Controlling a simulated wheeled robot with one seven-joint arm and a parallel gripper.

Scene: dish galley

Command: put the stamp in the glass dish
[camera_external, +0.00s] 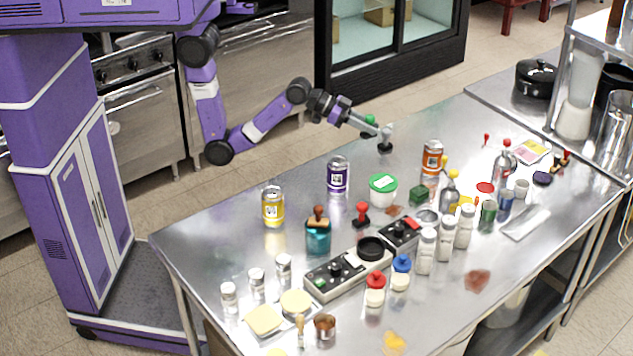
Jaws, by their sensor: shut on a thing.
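My gripper (379,131) is at the table's far edge, pointing right and slightly down. It is shut on a small stamp (385,146) with a greyish top and dark base, seen at the fingertips. Whether the stamp touches the table is hard to tell. A green knob (369,120) shows beside the fingers; what it belongs to is unclear. A small, round, greyish dish (427,216), which looks like the glass dish, sits right of the green-lidded tub, partly crowded by neighbours. A red-handled stamp (361,215) stands separately, nearer the camera.
A purple can (338,176), orange can (432,158) and green-lidded tub (383,188) stand nearest the gripper. White shakers (426,252), bottles (450,190) and a dark control box (348,273) crowd the middle. The steel table (225,240) is bare at its left edge.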

